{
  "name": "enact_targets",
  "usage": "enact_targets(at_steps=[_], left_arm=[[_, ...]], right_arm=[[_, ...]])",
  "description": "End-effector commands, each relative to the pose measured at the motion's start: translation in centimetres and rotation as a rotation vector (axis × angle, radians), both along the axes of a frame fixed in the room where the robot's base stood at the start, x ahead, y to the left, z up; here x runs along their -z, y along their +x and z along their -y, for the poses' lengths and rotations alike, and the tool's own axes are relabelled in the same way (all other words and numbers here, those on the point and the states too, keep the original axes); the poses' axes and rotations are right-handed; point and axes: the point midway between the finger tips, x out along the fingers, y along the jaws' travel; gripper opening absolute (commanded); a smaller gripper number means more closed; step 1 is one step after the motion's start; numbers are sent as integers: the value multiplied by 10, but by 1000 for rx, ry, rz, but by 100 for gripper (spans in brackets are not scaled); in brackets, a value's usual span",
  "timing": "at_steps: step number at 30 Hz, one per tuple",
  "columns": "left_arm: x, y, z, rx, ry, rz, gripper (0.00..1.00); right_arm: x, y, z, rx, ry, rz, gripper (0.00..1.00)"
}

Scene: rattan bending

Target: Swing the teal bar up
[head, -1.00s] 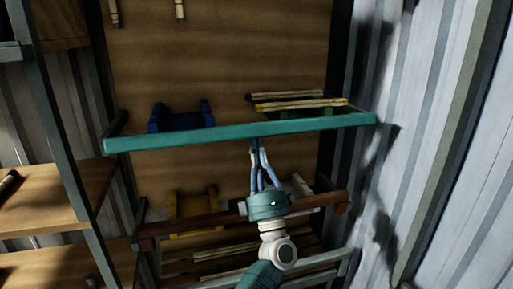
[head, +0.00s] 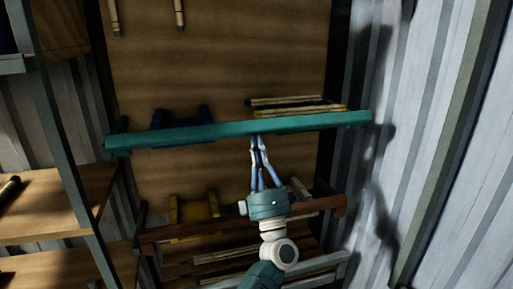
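The teal bar (head: 205,134) spans the middle of the head view, from the dark frame post on the left to near the corrugated wall on the right. It slopes slightly upward to the right in the picture. My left gripper (head: 257,142) is below the middle of the bar, its blue-grey fingers pointing up. The fingertips meet the bar's lower edge and lie close together. I cannot tell whether they grip the bar or only press against it. My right gripper is not in view.
A blue stand (head: 205,112) and several pale rods (head: 290,101) show behind the bar. A yellow stand (head: 195,212) and a reddish-brown bar (head: 318,203) are lower down. A wooden shelf (head: 40,205) stands left; a corrugated wall (head: 425,130) closes the right.

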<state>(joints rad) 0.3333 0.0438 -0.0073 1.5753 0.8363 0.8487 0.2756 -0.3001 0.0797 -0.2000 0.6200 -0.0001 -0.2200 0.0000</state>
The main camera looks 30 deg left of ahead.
Motion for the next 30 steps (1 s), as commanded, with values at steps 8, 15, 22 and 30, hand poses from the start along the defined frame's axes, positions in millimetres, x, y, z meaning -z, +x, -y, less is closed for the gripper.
enact_targets(at_steps=[8,15,22,30], left_arm=[[-3,0,0,-1,0,1,0],[-7,0,0,0,0,2,0],[-20,0,-1,-1,0,4,0],[-25,0,-1,-1,2,4,0]], right_arm=[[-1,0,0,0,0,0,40],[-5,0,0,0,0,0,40],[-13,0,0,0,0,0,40],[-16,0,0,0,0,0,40]])
